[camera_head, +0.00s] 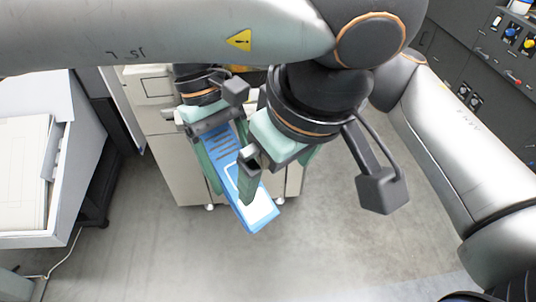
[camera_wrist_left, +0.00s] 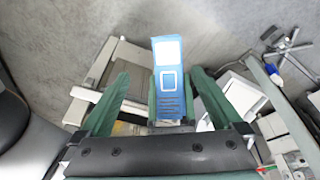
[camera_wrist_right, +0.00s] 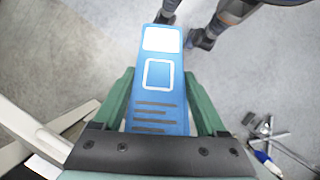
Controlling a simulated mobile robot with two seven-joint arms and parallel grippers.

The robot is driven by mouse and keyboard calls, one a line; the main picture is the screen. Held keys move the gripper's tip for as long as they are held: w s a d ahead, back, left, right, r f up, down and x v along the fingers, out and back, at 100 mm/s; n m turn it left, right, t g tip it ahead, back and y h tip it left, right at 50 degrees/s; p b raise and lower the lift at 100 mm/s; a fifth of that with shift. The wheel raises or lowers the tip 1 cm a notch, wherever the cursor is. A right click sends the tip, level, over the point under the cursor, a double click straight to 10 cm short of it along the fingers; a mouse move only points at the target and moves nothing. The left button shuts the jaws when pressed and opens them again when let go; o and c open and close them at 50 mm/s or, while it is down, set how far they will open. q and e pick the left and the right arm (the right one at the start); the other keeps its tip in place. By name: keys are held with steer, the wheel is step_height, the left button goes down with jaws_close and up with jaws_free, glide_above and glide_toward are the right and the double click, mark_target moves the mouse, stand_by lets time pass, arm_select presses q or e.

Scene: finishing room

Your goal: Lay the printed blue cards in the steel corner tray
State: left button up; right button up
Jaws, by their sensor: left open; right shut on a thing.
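A printed blue card (camera_head: 257,212) with a white panel, a white outlined box and dark lines hangs tilted in the air. My right gripper (camera_head: 226,172) is shut on its lined end; the right wrist view shows the card (camera_wrist_right: 156,90) between its fingers. My left gripper (camera_head: 277,168) is open beside the card's right side, one finger overlapping the card in the head view. The left wrist view shows the card (camera_wrist_left: 169,78) beyond and between the open fingers; contact is not clear. I cannot make out the steel corner tray.
A beige cabinet (camera_head: 158,124) on castors stands behind the grippers. A pale open-topped unit (camera_head: 84,130) with flat sheets is at the left. Dark cabinets (camera_head: 462,62) with coloured knobs line the right. The grey floor (camera_head: 330,245) in front is clear.

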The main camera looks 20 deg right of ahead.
arm_select(q)
steer(key=shift+t+y, duration=0.3)
steer(key=shift+t, duration=0.1)
steer(key=x, duration=0.7)
steer(key=w+a+x, duration=0.1)
steer(key=x, duration=0.3)
steer(key=shift+w+a, duration=0.15)
steer(key=shift+w, duration=0.1)
steer(key=c, duration=1.5)
arm_select(e)
steer(key=shift+a, duration=0.15)
arm_select(q)
steer(key=shift+d+r, duration=0.1)
steer(key=shift+d, duration=0.1)
steer(key=shift+c, duration=0.2)
arm_select(e)
steer(key=o, duration=1.3)
steer(key=shift+c, duration=0.2)
steer(key=shift+o, duration=1.4)
arm_select(q)
steer(key=shift+a, duration=0.1)
